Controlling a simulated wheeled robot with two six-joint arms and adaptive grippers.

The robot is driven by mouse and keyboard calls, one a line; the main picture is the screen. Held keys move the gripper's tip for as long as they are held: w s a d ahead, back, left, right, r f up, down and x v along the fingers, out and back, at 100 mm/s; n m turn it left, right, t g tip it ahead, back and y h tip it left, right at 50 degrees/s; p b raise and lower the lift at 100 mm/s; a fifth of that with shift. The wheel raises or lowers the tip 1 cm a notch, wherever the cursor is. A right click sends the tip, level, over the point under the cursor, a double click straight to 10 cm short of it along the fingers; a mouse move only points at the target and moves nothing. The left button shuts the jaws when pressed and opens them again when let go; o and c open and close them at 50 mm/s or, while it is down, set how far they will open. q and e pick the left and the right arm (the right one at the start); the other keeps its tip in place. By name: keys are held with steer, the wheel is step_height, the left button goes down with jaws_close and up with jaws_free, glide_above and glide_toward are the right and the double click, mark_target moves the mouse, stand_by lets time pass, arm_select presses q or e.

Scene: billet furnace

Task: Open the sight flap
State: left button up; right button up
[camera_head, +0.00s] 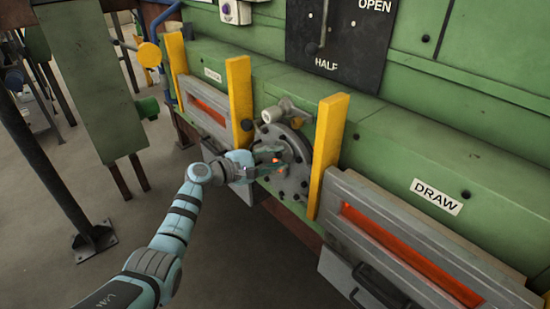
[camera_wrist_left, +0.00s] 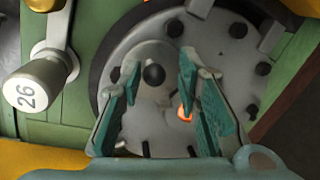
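The sight port is a round grey bolted flange (camera_head: 294,180) on the green furnace wall, between two yellow posts. In the left wrist view a grey flap plate (camera_wrist_left: 150,52) with a dark round knob (camera_wrist_left: 153,74) lies on the flange. A small orange glow (camera_wrist_left: 184,113) shows beside it, so part of the hole looks uncovered. My left gripper (camera_head: 279,164) is in front of the flange. In the wrist view its fingers (camera_wrist_left: 159,70) are apart, one on each side of the knob. Contact with the knob cannot be made out. My right gripper is out of view.
Yellow posts (camera_head: 239,100) and (camera_head: 328,150) flank the flange closely. A pale cylindrical handle marked 26 (camera_wrist_left: 40,83) sticks out beside it. Glowing slots (camera_head: 410,255) lie in grey doors on both sides. The floor (camera_head: 225,260) in front is clear.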

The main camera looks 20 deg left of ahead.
arm_select(q)
steer(key=v, duration=1.2)
steer(key=shift+w, duration=0.1)
